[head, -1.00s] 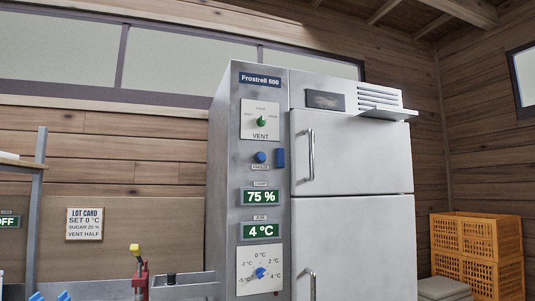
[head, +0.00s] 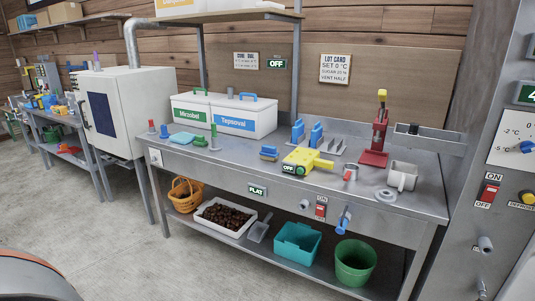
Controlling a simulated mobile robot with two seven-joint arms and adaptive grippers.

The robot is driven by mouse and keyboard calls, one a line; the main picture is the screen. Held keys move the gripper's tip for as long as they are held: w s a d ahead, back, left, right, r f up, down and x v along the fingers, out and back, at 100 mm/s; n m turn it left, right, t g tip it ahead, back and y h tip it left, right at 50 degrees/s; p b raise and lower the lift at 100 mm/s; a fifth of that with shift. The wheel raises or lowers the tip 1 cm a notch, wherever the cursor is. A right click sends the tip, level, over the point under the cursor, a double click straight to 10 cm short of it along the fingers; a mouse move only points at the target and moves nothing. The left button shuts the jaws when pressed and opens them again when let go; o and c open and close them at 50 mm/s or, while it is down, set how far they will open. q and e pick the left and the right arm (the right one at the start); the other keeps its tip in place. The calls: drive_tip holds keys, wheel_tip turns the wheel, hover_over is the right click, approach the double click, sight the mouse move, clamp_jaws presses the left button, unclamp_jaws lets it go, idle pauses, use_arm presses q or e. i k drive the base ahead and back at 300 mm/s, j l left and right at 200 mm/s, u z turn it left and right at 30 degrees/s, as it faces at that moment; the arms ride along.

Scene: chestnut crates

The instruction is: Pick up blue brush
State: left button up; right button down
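A small block with a blue top and a darker lower part (head: 269,153), which looks like the blue brush, lies on the steel workbench (head: 228,165). It is left of the yellow tool, near the middle of the bench top. It is small in the head view, so its bristles are hard to make out. Neither of my grippers is in view.
A yellow tool (head: 307,161), blue upright pieces (head: 316,135), a red press (head: 375,145) and a metal mug (head: 402,176) stand right of it. Lidded white boxes (head: 245,120) stand behind. A lower shelf holds a chestnut tray (head: 228,231) and bins. Floor in front is clear.

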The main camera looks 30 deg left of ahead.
sight(268, 153)
drive_tip(key=i+j, duration=0.15)
drive_tip(key=j, duration=0.15)
drive_tip(key=i+j+z, duration=0.1)
drive_tip(key=j, duration=0.25)
drive_tip(key=i+j, duration=0.15)
drive_tip(key=j, duration=0.15)
drive_tip(key=i+j+z, duration=0.1)
drive_tip(key=j, duration=0.2)
